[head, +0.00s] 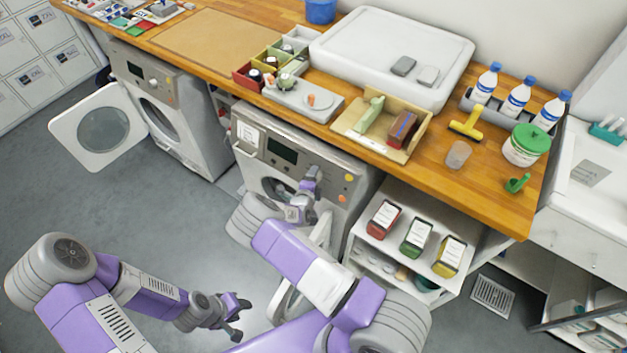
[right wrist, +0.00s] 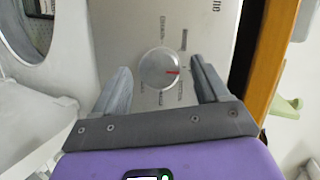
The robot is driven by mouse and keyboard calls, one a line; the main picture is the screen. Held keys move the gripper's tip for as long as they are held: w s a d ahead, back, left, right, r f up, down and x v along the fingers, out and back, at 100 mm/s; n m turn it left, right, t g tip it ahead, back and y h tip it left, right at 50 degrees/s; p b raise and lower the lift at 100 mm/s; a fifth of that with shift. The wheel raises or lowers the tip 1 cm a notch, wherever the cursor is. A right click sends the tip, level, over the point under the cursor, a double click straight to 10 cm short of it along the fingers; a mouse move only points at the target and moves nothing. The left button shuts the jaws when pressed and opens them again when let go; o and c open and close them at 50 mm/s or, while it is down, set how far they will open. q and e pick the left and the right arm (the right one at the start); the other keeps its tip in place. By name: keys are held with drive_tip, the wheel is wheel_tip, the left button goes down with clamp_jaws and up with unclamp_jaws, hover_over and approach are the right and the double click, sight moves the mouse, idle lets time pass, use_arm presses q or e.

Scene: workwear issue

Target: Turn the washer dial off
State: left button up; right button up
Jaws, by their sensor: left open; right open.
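The washer (head: 335,165) stands under the wooden counter, with a dark display and an orange button on its panel. My right gripper (head: 312,180) is at this panel and hides the dial in the head view. In the right wrist view, the round silver dial (right wrist: 156,70) with a red pointer mark facing right sits between the fingers of my open right gripper (right wrist: 160,64). Gaps show on both sides of the dial. Printed labels surround it, too small to read. My left gripper (head: 238,308) is open and empty, low over the floor.
A second machine (head: 190,120) with an open round door (head: 100,128) stands to the left. An open shelf (head: 390,265) with red, green and yellow bins is right of the washer. The counter (head: 490,190) above holds trays and bottles.

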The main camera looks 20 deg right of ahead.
drive_tip(key=p+v, duration=0.1)
drive_tip(key=v, duration=0.6)
drive_tip(key=shift+s+a, duration=0.15)
